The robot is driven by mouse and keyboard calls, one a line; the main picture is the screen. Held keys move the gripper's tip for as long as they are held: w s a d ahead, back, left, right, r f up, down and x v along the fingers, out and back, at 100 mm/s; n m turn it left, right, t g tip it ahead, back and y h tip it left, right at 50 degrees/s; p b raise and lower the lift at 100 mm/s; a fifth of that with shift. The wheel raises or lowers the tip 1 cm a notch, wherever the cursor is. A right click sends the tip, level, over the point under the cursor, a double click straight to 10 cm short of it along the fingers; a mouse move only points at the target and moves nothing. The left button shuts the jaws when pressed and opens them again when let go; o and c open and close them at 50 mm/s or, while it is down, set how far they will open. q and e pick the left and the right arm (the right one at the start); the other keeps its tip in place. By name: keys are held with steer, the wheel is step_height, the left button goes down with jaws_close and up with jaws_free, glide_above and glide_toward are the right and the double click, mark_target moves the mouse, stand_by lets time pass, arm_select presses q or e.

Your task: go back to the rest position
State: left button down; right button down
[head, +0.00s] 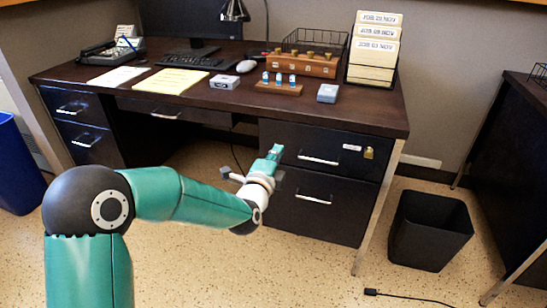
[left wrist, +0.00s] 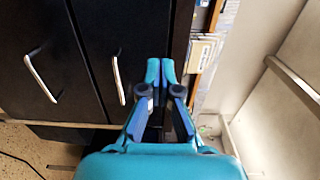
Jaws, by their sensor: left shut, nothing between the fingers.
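My left gripper (head: 275,152) is shut and empty. In the head view it is in front of the desk's right-hand drawers, below the desktop edge. Its closed fingertips also show in the left wrist view (left wrist: 160,72), with dark drawer fronts (left wrist: 105,60) behind and to the left of them. I cannot tell from these frames whether it touches the drawers. My left arm reaches in from the lower left of the head view. My right gripper is in neither view.
The dark desk (head: 340,113) carries a keyboard (head: 186,60), papers, a wooden block with knobs (head: 302,65), a small rack with blue-capped items (head: 279,87) and a file holder (head: 372,74). A black bin (head: 430,232) stands right, a blue bin (head: 17,165) left. A cable (head: 405,296) lies on the floor.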

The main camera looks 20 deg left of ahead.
arm_select(q)
steer(key=s+f+n+g, duration=0.1)
steer(key=s+f+g, duration=0.25)
steer(key=f, duration=0.55)
steer(key=s+d+f+n+g+h, duration=0.1)
steer(key=s+f+g, duration=0.1)
steer(key=s+f, duration=0.5)
steer(key=s+f+n+g, duration=0.1)
steer(key=s+f+g, duration=0.1)
steer(key=f, duration=1)
steer(key=s+d+f+n+g+h, duration=0.1)
steer(key=s+d+f+n+g, duration=0.2)
steer(key=s+n, duration=0.4)
steer(key=s+d+f+n+g+h, duration=0.15)
steer(key=s+f+n+g, duration=0.3)
steer(key=s, duration=0.45)
steer(key=s+d+f+n+g+h, duration=0.1)
steer(key=s+d+f+n+g, duration=0.15)
steer(key=s+f+n, duration=0.4)
step_height(320, 180, up, 38)
steer(key=s+m+p, duration=0.1)
steer(key=p, duration=3.4)
steer(key=shift+s+d+f, duration=0.15)
steer(key=shift+d, duration=0.05)
